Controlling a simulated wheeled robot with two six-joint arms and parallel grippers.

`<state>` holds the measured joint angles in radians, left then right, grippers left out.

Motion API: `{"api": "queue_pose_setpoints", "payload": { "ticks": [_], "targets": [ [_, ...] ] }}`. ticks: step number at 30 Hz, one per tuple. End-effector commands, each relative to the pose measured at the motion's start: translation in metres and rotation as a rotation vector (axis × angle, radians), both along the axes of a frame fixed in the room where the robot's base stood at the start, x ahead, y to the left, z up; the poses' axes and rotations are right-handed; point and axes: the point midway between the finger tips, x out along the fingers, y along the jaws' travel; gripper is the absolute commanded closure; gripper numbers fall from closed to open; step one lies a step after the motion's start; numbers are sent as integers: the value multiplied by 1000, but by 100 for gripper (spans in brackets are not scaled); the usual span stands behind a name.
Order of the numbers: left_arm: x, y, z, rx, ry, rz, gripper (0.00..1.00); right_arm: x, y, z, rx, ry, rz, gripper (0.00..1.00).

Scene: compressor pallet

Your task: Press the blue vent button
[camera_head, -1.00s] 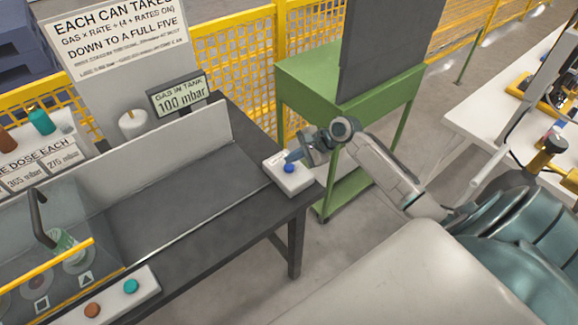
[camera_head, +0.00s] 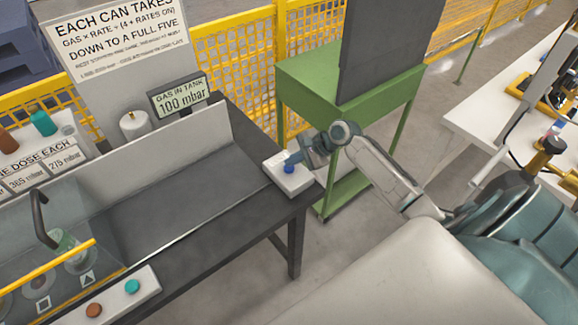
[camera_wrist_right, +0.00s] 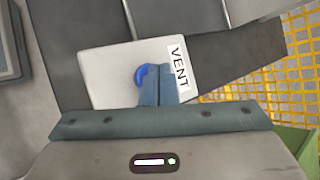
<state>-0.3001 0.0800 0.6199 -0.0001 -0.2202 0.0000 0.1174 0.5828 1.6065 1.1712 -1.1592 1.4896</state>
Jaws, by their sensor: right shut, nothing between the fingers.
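The blue vent button (camera_head: 289,169) sits on a white box (camera_head: 293,185) at the right end of the dark bench. In the right wrist view the button (camera_wrist_right: 142,76) is partly hidden behind my fingers, beside the word VENT on the white box (camera_wrist_right: 108,62). My right gripper (camera_head: 293,158) is shut and empty, its fingertips at the button. In the right wrist view the shut fingertips (camera_wrist_right: 158,68) overlap the button's right side; I cannot tell whether they touch it. My left gripper is not in view.
A display (camera_head: 180,95) on the bench reads GAS IN TANK 100 mbar. A green stand (camera_head: 305,75) is just behind and right of the box. Orange and teal buttons sit on another white box (camera_head: 112,300) at the front left. The bench middle is clear.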

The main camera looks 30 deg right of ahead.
Motion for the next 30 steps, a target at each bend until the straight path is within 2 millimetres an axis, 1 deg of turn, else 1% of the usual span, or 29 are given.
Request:
{"api": "queue_pose_setpoints", "payload": {
  "ticks": [30],
  "targets": [
    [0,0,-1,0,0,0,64,0,0,-10,0,0,0,100]
  ]
}}
